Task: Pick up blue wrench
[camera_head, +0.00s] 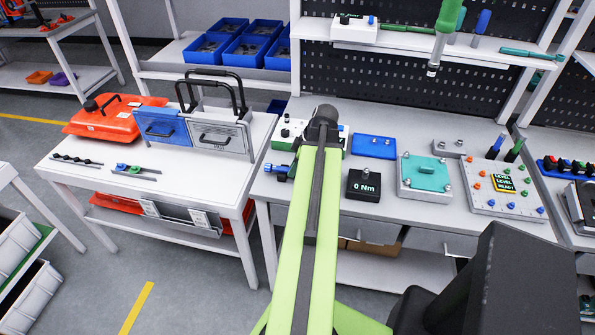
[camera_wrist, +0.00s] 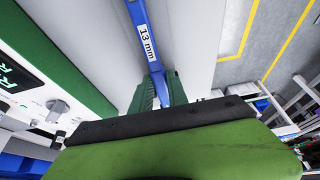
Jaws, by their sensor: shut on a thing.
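The blue wrench (camera_wrist: 143,32) runs down from the top edge of the wrist view, with a white "13 mm" label on its shaft. My gripper (camera_wrist: 160,88) is shut on its shaft, with a dark green finger on each side. A pale surface lies behind the wrench; I cannot tell whether they touch. In the head view my green arm reaches to the left end of the workbench (camera_head: 385,225), and the arm hides the fingers and most of what they hold.
A dark "0 Nm" display box (camera_head: 363,186), a blue box (camera_head: 375,146), a teal-topped fixture (camera_head: 428,174) and a panel with coloured knobs (camera_head: 492,190) stand right of my arm. A white table (camera_head: 180,182) with toolboxes stands at left. A perforated board rises behind the bench.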

